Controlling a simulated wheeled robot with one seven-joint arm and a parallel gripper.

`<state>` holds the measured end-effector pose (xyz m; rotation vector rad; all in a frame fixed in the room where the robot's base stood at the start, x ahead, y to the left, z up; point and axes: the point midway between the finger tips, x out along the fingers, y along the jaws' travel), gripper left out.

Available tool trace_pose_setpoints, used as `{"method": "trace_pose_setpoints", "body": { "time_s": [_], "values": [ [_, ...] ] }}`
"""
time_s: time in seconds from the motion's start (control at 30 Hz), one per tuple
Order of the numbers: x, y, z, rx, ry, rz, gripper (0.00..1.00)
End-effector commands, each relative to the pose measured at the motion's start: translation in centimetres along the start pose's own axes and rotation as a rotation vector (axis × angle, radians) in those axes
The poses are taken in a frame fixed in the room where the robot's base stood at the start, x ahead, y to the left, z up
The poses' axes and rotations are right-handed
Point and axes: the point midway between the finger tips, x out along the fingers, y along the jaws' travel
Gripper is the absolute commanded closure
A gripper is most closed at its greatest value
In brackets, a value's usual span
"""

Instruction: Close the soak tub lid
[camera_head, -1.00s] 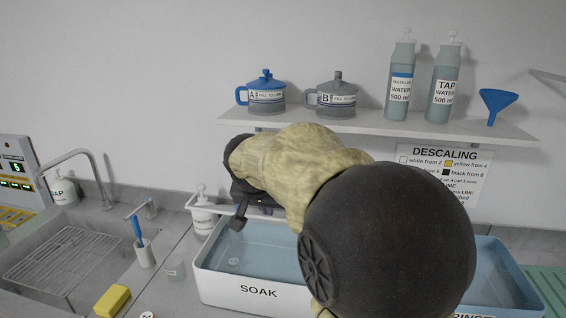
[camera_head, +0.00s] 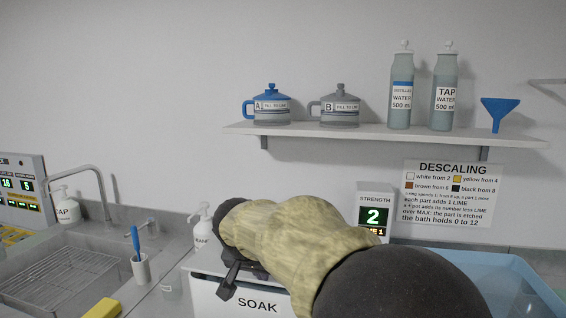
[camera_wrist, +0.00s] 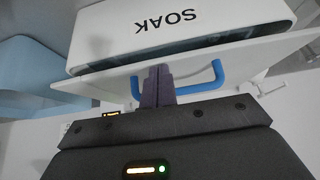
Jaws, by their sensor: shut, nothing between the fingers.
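The white soak tub (camera_head: 285,303) is in the lower middle of the head view, largely hidden by my arm. Its white lid (camera_head: 203,259) lies over the top at its left end. The wrist view shows the tub (camera_wrist: 115,40) upside down. There the lid (camera_wrist: 275,62) has a blue handle (camera_wrist: 217,72), and a dark gap shows between lid and tub. I cannot tell whether the lid is fully seated. My gripper (camera_wrist: 157,72) is shut and empty, its purple fingers overlapping the handle in the picture. Whether they touch it is unclear.
The blue rinse tub (camera_head: 500,275) is right of my arm. A strength display (camera_head: 374,214) reads 2 behind it. A pump bottle (camera_head: 202,230), a brush cup (camera_head: 140,268) and the sink (camera_head: 50,265) are left. A shelf (camera_head: 385,131) with pots and bottles hangs above.

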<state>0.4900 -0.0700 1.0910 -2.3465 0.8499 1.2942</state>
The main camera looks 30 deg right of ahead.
Motion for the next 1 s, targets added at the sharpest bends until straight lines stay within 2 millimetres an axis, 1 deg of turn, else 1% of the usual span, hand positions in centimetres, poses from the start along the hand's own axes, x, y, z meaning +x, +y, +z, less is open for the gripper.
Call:
{"method": "trace_pose_setpoints", "body": {
  "time_s": [0.1, 0.67, 0.87, 1.0],
  "values": [
    [0.3, -0.1, 0.3, -0.001, 0.0, -0.001, 1.0],
    [0.2, -0.1, 0.5, -0.001, 0.001, -0.001, 1.0],
    [-1.0, -0.2, 1.5, 0.002, 0.002, -0.001, 1.0],
    [-2.6, -0.5, 2.9, 0.003, 0.002, 0.0, 1.0]
  ]
}}
